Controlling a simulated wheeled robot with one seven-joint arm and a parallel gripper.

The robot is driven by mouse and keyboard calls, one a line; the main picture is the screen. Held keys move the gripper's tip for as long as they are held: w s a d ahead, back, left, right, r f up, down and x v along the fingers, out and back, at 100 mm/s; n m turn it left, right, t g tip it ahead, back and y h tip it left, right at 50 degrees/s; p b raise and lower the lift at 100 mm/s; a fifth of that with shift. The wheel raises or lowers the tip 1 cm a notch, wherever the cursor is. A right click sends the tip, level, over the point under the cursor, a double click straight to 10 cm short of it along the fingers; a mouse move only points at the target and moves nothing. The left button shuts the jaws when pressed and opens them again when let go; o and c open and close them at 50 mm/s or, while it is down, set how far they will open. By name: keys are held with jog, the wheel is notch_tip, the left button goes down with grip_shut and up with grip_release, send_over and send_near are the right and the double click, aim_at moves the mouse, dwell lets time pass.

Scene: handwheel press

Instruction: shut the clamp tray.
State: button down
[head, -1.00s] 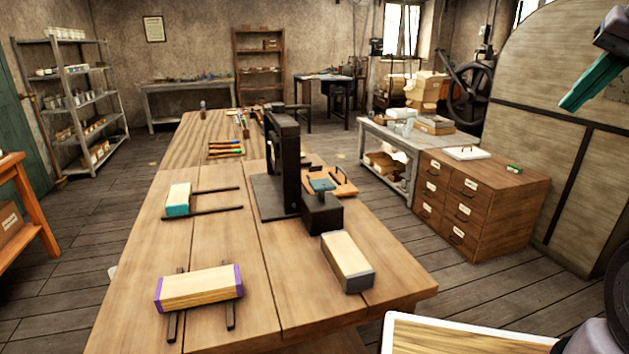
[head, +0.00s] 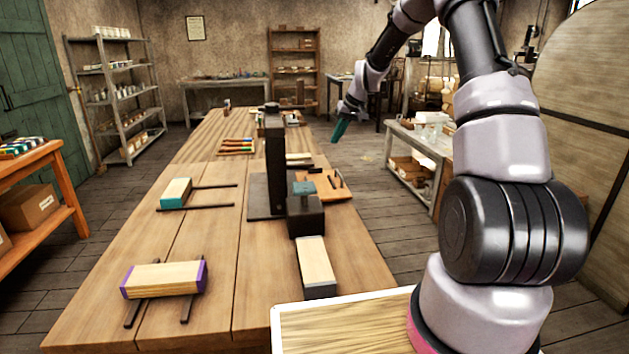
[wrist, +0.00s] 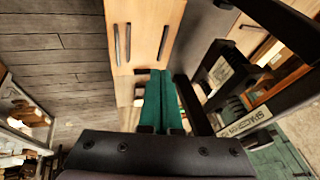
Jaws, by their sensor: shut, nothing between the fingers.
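My gripper (head: 338,131) has teal fingers pressed together and empty. It hangs in the air beyond the right side of the workbench in the head view, and its fingers also show in the wrist view (wrist: 161,100). On the bench are a block with teal end (head: 175,193) on two dark rails, a block with purple ends (head: 163,279) on two dark rails, and a block with a grey end (head: 316,265) in front of the dark press (head: 275,165). I cannot tell which part is the clamp tray. My gripper touches none of them.
A tan board (head: 322,187) with dark sticks lies right of the press. Orange-handled tools (head: 236,146) lie farther back on the bench. A grey side table (head: 412,150) stands to the right. The wrist view shows a box labelled SPACERS (wrist: 240,122).

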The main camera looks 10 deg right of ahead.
jog(key=w+f, duration=0.4)
jog(key=f, duration=0.4)
send_near(318, 187)
jog(key=shift+y, duration=0.4)
jog(key=w+f, duration=0.3)
jog(key=f, duration=0.1)
jog(key=shift+w+a, duration=0.3)
jog(key=shift+s+a+f, duration=0.1)
jog(key=shift+a+f, duration=0.1)
jog(key=shift+a, duration=0.4)
jog(key=shift+a+f, duration=0.15)
jog(key=shift+a, duration=0.45)
jog(key=shift+a+f, duration=0.3)
jog(key=shift+a, duration=0.2)
jog(key=a, duration=0.9)
jog(key=shift+d, duration=0.1)
